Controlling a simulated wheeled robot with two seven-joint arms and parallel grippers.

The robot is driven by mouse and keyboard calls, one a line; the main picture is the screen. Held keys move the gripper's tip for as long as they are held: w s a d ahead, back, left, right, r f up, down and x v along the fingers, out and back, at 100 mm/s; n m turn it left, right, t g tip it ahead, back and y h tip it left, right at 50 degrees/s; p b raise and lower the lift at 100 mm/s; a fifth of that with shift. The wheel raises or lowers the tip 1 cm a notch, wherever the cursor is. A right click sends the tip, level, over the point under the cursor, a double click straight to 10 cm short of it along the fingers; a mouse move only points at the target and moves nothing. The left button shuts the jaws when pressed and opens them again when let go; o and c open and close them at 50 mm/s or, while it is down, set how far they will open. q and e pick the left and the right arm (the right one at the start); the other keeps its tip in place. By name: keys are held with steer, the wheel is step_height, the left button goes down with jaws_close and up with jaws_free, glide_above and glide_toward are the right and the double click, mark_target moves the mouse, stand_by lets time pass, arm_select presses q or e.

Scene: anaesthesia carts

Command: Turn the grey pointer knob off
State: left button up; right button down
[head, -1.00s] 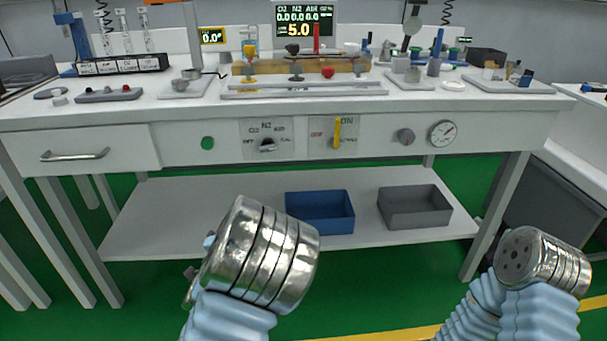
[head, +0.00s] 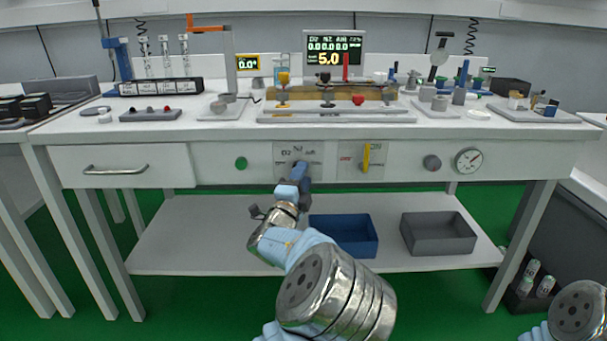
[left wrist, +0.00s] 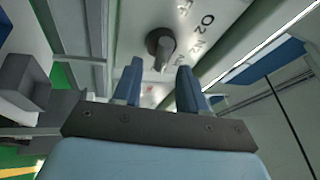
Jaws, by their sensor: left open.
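The grey pointer knob (left wrist: 160,45) sits on a white plate (head: 284,153) marked O2, N2 and AIR on the bench's front panel. In the left wrist view it shows a dark round base with a grey bar across it. My left gripper (left wrist: 159,72) is open, its two blue fingers pointing at the knob with the knob beyond and between their tips. In the head view the left gripper (head: 297,178) covers most of the knob, so contact cannot be judged there. My right gripper is out of view; only part of that arm shows at bottom right.
Right of the plate are a yellow lever (head: 366,157), a round grey knob (head: 432,162) and a dial gauge (head: 468,160). A green button (head: 241,163) and drawer handle (head: 116,170) lie left. A blue bin (head: 345,235) and grey bin (head: 438,233) stand on the lower shelf.

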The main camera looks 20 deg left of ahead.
arm_select(q)
steer(key=shift+w+r, duration=0.15)
steer(key=shift+w, duration=0.4)
jaws_close()
